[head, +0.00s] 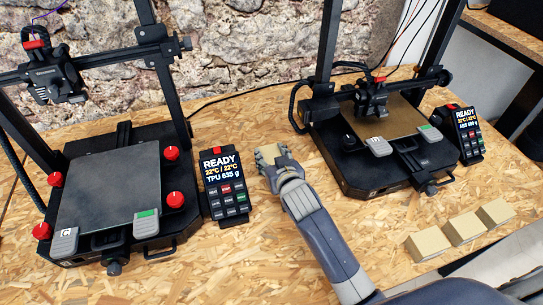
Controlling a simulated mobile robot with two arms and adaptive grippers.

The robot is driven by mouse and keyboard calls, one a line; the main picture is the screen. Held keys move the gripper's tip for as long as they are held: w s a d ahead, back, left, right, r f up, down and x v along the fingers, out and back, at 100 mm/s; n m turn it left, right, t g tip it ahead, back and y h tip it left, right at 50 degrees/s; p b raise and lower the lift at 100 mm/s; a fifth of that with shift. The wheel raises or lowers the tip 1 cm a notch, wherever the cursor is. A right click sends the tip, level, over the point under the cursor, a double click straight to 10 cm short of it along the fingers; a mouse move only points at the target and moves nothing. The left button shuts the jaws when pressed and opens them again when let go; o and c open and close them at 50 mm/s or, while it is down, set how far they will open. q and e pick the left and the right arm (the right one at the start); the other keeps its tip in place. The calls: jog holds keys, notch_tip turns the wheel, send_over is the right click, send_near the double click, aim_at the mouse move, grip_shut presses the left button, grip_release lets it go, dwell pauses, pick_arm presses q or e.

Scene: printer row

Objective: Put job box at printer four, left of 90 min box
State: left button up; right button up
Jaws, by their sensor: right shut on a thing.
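My right gripper (268,152) reaches in from the bottom right and is shut on a small tan box (267,150). Most of that box is hidden by the fingers. It is just right of the left printer's control panel, over the wooden worktop (255,245); I cannot tell whether it touches the wood. Three tan boxes stand in a slanting row at the right front: a near one (427,243), a middle one (464,229) and a far one (495,212). Their markings are not readable, so I cannot tell which is the 90 min box. My left gripper is not in view.
The left printer (108,185) has a panel (223,185) reading READY and TPU 635 g. The right printer (385,135) has its own panel (467,135), also READY. Printer numbers are not readable. A stone wall (240,50) stands behind. The front middle worktop is bare.

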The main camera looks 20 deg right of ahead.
jog(key=o, duration=1.1)
jog(key=shift+f, duration=0.1)
